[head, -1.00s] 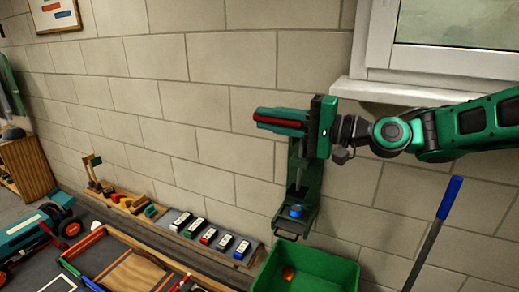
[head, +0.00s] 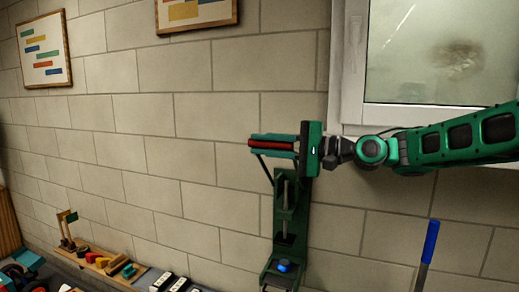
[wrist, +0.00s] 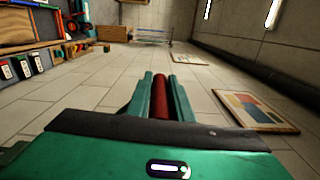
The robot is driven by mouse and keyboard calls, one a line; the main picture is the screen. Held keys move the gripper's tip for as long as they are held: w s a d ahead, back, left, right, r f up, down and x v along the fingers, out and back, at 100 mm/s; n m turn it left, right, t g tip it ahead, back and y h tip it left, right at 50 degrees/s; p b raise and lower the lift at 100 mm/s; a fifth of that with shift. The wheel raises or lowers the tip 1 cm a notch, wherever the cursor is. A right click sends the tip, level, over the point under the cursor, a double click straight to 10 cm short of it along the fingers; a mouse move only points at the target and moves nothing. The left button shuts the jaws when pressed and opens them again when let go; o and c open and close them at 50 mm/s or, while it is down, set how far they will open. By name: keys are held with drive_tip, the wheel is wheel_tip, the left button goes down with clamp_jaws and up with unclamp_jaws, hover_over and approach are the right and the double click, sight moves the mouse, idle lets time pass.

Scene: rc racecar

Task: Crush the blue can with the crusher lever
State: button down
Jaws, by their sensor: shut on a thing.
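The green can crusher (head: 308,215) is mounted on the block wall. The blue can (head: 284,266) sits low in it, with its top showing and a gap between it and the crusher's sliding part above. My gripper (head: 252,145) is near the crusher's top, well above the can. Its green fingers point left and are shut on the red lever grip (head: 272,146). In the wrist view my gripper (wrist: 161,77) also has the red lever grip (wrist: 161,98) between its fingers. A dark lever bar runs from near the fingertips down to the crusher. The can's lower part is hidden.
A window (head: 440,55) with a sill is behind my arm at right. A blue-handled pole (head: 430,242) leans below the arm. Toys (head: 105,262) lie at lower left. Framed pictures (head: 43,48) hang on the wall. Open space shows left of my gripper.

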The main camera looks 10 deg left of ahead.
drive_tip(key=shift+w+d+f, duration=0.2)
drive_tip(key=shift+w+d, duration=0.05)
drive_tip(key=shift+w, duration=0.1)
drive_tip(key=c, duration=1.6)
unclamp_jaws()
drive_tip(key=shift+w+f, duration=0.1)
drive_tip(key=shift+a, duration=0.15)
drive_tip(key=shift+s, duration=0.2)
drive_tip(key=v, duration=1)
drive_tip(key=shift+d, duration=0.35)
